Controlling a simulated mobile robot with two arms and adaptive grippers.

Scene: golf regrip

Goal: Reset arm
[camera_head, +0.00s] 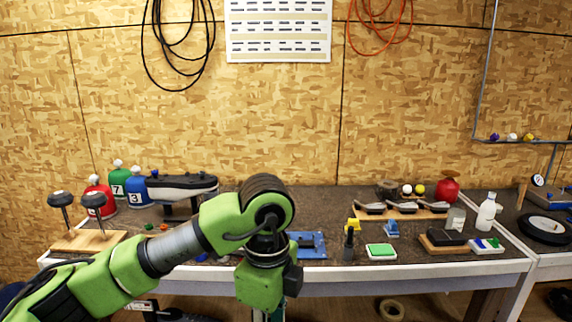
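My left arm comes in from the lower left and crosses in front of the workbench (330,272). It bends near the middle of the picture and then hangs down past the bench's front edge. The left gripper itself does not show; the arm runs towards the bottom edge of the picture. My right arm and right gripper are not in view. No object is seen held.
Golf club heads rest on a wooden rack (400,212). Two dark clubs stand in a wooden block (88,240) at left, near numbered head covers (137,192). A white bottle (486,212), a green-topped pad (381,251) and a blue tray (308,246) are on the bench.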

